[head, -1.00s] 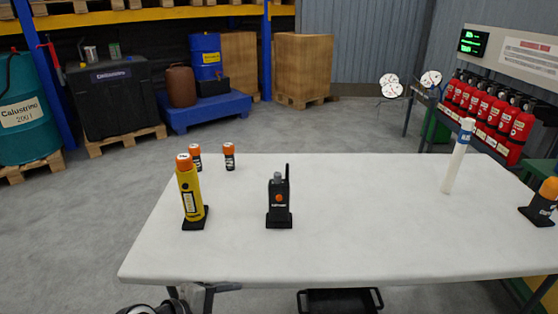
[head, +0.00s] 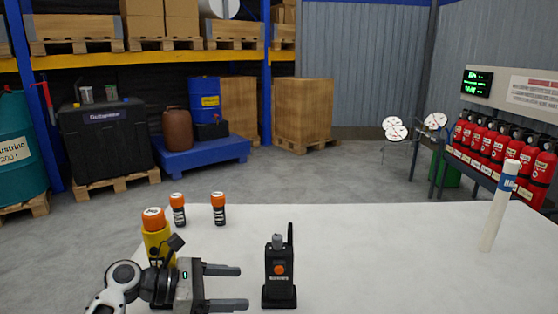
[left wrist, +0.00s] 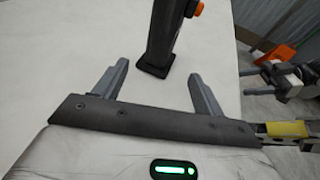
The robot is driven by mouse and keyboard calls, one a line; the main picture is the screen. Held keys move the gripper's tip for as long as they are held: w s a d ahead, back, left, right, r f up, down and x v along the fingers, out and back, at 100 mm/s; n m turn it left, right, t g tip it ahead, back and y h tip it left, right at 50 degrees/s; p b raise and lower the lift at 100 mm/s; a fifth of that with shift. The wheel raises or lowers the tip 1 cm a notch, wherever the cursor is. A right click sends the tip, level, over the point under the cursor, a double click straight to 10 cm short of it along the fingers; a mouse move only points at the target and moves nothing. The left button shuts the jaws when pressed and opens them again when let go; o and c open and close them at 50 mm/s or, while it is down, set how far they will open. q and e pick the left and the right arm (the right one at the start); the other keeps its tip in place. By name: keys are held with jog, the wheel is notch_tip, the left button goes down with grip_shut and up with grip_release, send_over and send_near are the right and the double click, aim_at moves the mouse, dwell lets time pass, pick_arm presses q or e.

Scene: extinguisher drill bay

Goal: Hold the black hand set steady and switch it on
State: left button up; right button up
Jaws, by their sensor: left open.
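The black hand set (head: 280,272) stands upright on the white table, with an orange button on its front, a grey knob on top and a short antenna. My left gripper (head: 243,287) is open and empty, just left of the hand set, its fingers pointing right towards it without touching. In the left wrist view the hand set (left wrist: 165,35) stands on its dark base beyond the two spread fingers (left wrist: 154,84); its top is cut off.
A yellow device with an orange top (head: 155,232) stands behind my left arm, partly hidden by it. Two small orange-capped black items (head: 218,208) stand farther back. A white tube (head: 500,205) stands at the right. The table (head: 390,260) between hand set and tube is clear.

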aim_at(274, 288)
pick_arm(q)
jog(key=b+x, duration=0.4)
jog(key=x, duration=0.1)
jog(key=shift+d+f, duration=0.25)
jog(key=shift+d, duration=0.1)
jog(key=shift+w+d+p, duration=0.2)
jog(key=shift+d+p, duration=0.15)
jog(key=shift+d, duration=0.15)
jog(key=shift+w+d+p, duration=0.15)
jog(key=shift+d+p, duration=0.15)
jog(key=shift+d, duration=0.15)
jog(key=shift+d+f, duration=0.15)
jog(key=shift+d, duration=0.15)
jog(key=shift+w+d+f, duration=0.15)
jog(key=shift+d, duration=0.05)
jog(key=shift+d+f, duration=0.1)
jog(key=shift+d, duration=0.1)
pick_arm(e)
notch_tip(274, 288, down, 2)
jog(key=shift+s+a+f, duration=0.1)
jog(key=shift+f, duration=0.05)
pick_arm(q)
jog(key=c, duration=1.2)
jog(key=shift+c, duration=0.2)
pick_arm(e)
grip_shut()
jog(key=shift+a, duration=0.1)
